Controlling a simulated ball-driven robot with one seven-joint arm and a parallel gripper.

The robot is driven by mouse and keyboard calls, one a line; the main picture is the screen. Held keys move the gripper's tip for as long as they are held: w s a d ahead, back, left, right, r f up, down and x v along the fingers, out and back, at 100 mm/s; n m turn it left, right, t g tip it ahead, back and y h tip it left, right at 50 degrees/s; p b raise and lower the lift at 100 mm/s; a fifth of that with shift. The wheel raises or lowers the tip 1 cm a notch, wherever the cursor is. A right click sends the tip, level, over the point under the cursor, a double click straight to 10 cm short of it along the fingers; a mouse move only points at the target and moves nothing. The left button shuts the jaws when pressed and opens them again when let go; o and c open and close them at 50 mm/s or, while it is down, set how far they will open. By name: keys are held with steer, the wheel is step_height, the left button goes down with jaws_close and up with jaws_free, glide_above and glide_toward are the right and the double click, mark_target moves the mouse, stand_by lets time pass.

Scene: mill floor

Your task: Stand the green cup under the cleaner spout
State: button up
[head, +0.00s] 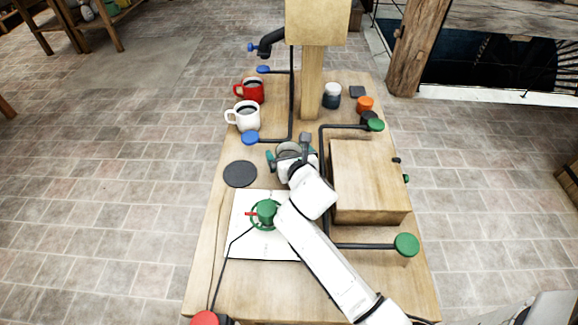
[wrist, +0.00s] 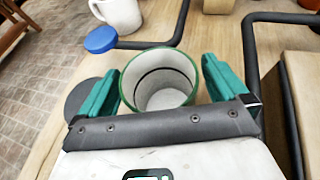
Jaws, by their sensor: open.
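The green cup (wrist: 162,78) has a green rim and a pale inside. In the wrist view it stands upright and looks empty, between the two teal fingers of my gripper (wrist: 162,88). The fingers are spread, one on each side; whether they touch it I cannot tell. In the head view my gripper (head: 291,159) is low over the middle of the table and mostly hides the cup. A black spout (head: 271,42) sticks out left of the wooden post at the far end. No label shows whether it is the cleaner one.
A red mug (head: 249,90) and a white mug (head: 242,116) stand at the left. A black disc (head: 240,174) lies nearer. A wooden box (head: 370,180) and black pipes with green knobs are at the right. A green valve (head: 266,211) stands on a white sheet (head: 240,240).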

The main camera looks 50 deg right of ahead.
steer(key=shift+r, duration=0.1)
steer(key=c, duration=1.7)
